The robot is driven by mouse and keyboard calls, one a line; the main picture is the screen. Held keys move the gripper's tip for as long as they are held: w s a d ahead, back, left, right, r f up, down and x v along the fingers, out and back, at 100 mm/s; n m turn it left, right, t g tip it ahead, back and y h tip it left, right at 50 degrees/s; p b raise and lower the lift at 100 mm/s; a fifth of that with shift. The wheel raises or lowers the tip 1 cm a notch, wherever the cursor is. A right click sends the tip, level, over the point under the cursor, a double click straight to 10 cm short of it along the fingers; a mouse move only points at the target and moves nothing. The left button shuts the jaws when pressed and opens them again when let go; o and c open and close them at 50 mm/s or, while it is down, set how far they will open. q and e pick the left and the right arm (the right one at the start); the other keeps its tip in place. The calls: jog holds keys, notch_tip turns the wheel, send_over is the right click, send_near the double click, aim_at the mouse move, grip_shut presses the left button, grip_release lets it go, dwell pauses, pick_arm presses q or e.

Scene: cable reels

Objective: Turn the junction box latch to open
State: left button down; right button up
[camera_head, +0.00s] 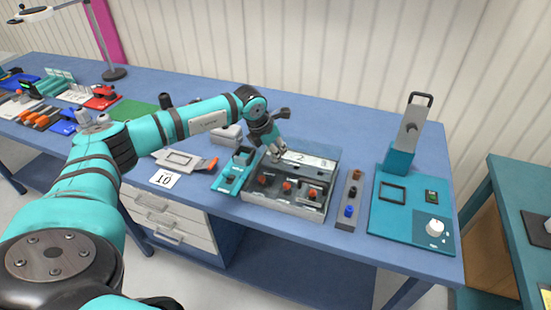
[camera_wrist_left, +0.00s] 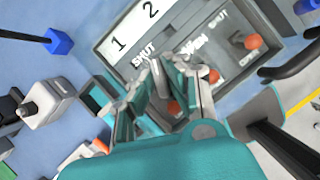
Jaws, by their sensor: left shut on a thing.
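The junction box (camera_head: 246,195) is a grey open-fronted case with a white numbered strip at its back. Orange-topped latches (camera_head: 287,187) stand in a row inside it. In the left wrist view the box (camera_wrist_left: 110,45) shows SHUT and OPEN lettering beside orange knobs (camera_wrist_left: 253,42). The contact is partly hidden by the fingers. My right gripper is not in view.
A grey strip (camera_head: 344,214) with coloured knobs lies right of the box, beside a teal station (camera_head: 384,217). A teal fixture (camera_head: 232,176) stands close on the left.

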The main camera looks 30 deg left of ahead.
pick_arm(q)
jog(key=m+b, duration=0.1)
jog(key=f+m+h+b, duration=0.1)
jog(key=m+b, duration=0.1)
jog(key=shift+m+g, duration=0.3)
jog(key=shift+g, duration=0.1)
jog(key=m+h+b, duration=0.1)
jog(key=m+b, duration=0.1)
jog(key=shift+r+m+g, duration=0.1)
jog(key=shift+m+g, duration=0.2)
jog(key=shift+m, duration=0.1)
jog(key=m+g+b, duration=0.1)
jog(key=m+b, duration=0.1)
jog(key=m, duration=0.1)
jog(key=shift+h, duration=0.4)
jog(key=shift+a+r+m+g+b, duration=0.1)
jog(key=shift+m+g+b, duration=0.55)
jog(key=shift+m, duration=0.85)
jog(key=c, duration=1.4)
grip_release()
jog(key=shift+o, duration=0.2)
jog(key=shift+w+r, duration=0.1)
